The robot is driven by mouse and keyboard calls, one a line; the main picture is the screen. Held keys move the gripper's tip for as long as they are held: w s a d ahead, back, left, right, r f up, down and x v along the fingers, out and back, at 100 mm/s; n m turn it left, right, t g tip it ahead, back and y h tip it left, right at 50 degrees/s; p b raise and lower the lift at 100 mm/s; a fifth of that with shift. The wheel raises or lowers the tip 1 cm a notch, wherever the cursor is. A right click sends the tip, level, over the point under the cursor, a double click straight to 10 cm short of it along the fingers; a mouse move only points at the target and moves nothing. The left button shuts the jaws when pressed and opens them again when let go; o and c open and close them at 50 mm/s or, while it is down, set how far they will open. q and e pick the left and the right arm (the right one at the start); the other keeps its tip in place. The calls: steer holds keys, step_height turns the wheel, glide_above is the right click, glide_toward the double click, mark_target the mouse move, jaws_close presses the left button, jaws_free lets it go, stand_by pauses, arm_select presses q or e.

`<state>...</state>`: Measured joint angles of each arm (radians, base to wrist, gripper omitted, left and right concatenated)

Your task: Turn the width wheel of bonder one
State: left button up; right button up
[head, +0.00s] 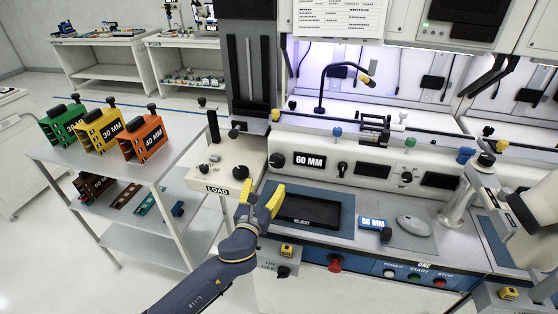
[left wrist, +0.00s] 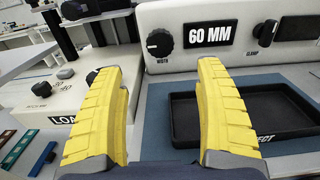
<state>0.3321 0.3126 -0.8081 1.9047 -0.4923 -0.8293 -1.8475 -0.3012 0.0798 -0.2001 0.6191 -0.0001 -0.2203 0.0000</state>
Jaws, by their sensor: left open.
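The width wheel is a round black knob (head: 276,160) on the pale front panel of bonder one, just left of the display reading 60 MM (head: 310,161). In the left wrist view the knob (left wrist: 159,42) has WIDTH printed under it, with the 60 MM display (left wrist: 213,33) to its right. My left gripper (head: 262,197) is open, with yellow fingers apart and nothing between them. It is in front of and below the knob, not touching it. In the left wrist view the knob shows beyond the gap between the fingers (left wrist: 160,85). My right gripper cannot be made out.
A black REJECT tray (head: 309,213) lies on the blue mat right of my gripper. A blue 50 MM block (head: 374,225) and a mouse (head: 414,225) are further right. The LOAD unit (head: 225,175) stands left. A side table holds green, yellow and orange magazines (head: 142,138).

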mark_target(276, 162)
arm_select(q)
steer(key=x, duration=1.4)
steer(key=shift+w, duration=0.35)
steer(key=shift+d, duration=0.1)
steer(key=c, duration=1.2)
